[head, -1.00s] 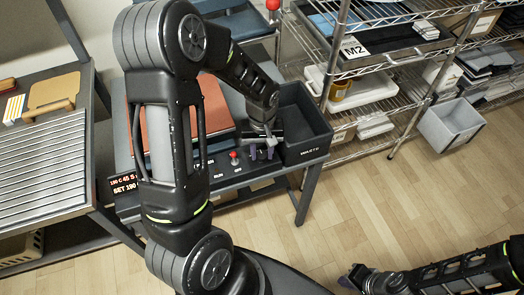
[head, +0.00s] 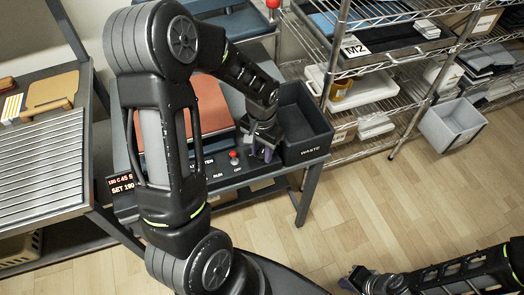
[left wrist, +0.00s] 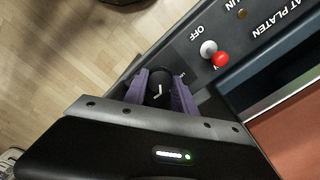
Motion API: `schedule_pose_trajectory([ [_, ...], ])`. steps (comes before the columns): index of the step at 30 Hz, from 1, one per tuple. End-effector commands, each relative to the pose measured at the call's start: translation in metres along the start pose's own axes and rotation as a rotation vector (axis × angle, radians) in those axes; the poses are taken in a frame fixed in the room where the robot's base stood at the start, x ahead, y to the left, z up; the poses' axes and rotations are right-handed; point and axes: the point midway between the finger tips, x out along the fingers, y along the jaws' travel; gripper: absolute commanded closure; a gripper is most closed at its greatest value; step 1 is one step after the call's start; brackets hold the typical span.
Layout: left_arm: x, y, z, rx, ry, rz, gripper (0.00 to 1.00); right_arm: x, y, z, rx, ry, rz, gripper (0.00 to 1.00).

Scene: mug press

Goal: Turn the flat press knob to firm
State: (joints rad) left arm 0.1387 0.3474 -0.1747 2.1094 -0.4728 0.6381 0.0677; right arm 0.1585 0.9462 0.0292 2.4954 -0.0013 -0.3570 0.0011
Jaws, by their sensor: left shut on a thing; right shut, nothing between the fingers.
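The flat press knob (left wrist: 160,84) is a black round knob with a white pointer mark, on the dark control panel in the left wrist view. My left gripper (left wrist: 160,94) has its two purple fingers closed on the knob's two sides. Most of the lettering around the knob is hidden by the fingers, so I cannot read its setting. In the head view my left gripper (head: 263,152) is at the right end of the press panel, and the knob is hidden there. My right gripper (head: 352,281) is shut and empty above the floor at the bottom.
A red-tipped toggle switch (left wrist: 214,54) marked OFF sits beside the knob. The flat press platen (head: 205,107) is behind the panel. A dark WASTE bin (head: 302,148) stands right of my left gripper. A wire shelf (head: 397,60) is further right. Open floor lies in front.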

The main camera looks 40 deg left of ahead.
Motion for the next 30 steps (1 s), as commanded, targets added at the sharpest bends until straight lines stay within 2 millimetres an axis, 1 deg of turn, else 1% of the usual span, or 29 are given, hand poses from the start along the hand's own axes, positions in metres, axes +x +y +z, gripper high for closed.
schedule_pose_trajectory([
  [4, -0.0004, 0.0, -0.0004, 0.094, 0.001, 0.0, 1.0, 0.0008, 0.0003, 0.0, 0.0, 0.0, 0.0, 1.0],
  [10, -0.0006, 0.0, -0.0005, 0.173, 0.001, 0.0, 1.0, 0.001, 0.0004, 0.0, 0.0, 0.0, 0.0, 1.0],
  [25, -0.0006, -0.0001, -0.0006, 0.203, 0.002, -0.001, 1.0, 0.0011, 0.0004, 0.0, 0.0, 0.0, 0.0, 1.0],
  [26, -0.0006, -0.0001, -0.0006, 0.202, 0.002, -0.001, 0.67, 0.0011, 0.0004, 0.0, 0.0, 0.0, 0.0, 1.0],
  [30, -0.0005, -0.0001, -0.0005, 0.202, 0.001, -0.001, 0.56, 0.0011, 0.0004, 0.0, 0.0, 0.0, 0.0, 1.0],
])
